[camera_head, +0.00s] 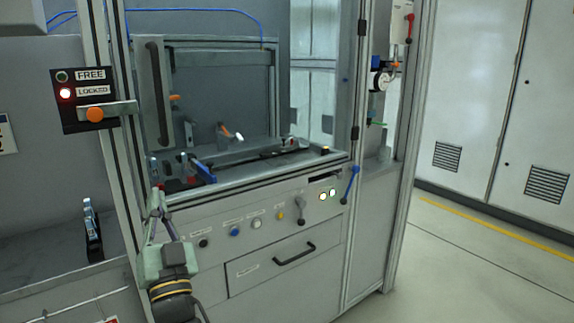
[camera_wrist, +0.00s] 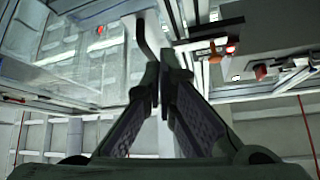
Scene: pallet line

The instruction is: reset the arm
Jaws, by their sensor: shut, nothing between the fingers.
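My gripper (camera_head: 159,190) is in the lower left of the head view, pointing upward in front of the left post of the machine cell. Its fingers are shut and empty. In the wrist view the two dark fingers of my gripper (camera_wrist: 162,72) meet at the middle. Their tips appear just below a dark bar handle in that picture; I cannot tell the gap between them.
A lock box (camera_head: 87,99) with a lit red lamp beside "LOCKED" is on the left post. The cell door has a dark handle (camera_head: 158,92). Below are a button panel (camera_head: 256,223) and a closed drawer (camera_head: 284,264). Open floor (camera_head: 470,270) lies right.

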